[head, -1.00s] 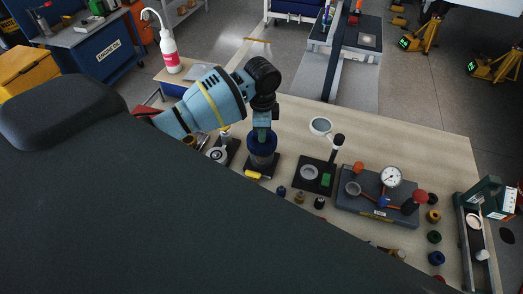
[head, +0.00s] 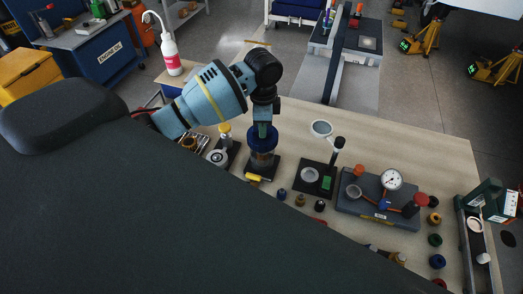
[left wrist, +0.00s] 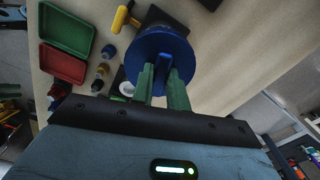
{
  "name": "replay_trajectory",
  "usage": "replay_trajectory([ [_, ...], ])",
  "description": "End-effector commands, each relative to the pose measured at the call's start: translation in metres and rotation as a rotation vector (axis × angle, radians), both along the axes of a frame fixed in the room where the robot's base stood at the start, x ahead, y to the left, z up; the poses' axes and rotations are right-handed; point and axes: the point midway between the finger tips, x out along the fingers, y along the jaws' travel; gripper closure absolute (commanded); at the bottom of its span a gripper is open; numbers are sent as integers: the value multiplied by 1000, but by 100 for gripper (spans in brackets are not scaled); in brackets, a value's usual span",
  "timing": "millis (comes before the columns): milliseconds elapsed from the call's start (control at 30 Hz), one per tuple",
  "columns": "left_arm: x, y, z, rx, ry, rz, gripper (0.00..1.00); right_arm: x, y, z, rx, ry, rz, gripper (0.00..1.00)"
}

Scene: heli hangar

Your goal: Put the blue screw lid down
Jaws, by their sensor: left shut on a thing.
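The blue screw lid (head: 262,141) is a wide round disc with a knob. It shows large in the left wrist view (left wrist: 152,46). My left gripper (head: 263,130) is shut on the lid's knob, with a green finger on each side of it in the left wrist view (left wrist: 161,82). The lid is over a clear jar (head: 262,161) on a dark square base; whether a small gap separates them is hard to tell. My right gripper is not in view.
A dark plate with a ring and a black-knobbed post (head: 310,174) stands right of the jar. A grey gauge block (head: 350,205) is further right. Small caps (head: 300,200) lie in front. A yellow-capped item (head: 225,130) is close left. Table behind the jar is clear.

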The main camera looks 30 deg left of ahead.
Motion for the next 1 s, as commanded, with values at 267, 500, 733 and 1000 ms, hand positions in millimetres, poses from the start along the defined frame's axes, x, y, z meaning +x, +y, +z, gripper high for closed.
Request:
replay_trajectory([
  [267,-5,-15,18,1,-4,132,100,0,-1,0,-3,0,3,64],
  [500,-23,-40,43,2,-3,372,100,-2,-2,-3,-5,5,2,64],
  [733,-48,-60,60,2,-3,602,100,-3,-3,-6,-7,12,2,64],
  [1000,-83,-77,73,1,-2,857,100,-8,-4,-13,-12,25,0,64],
])
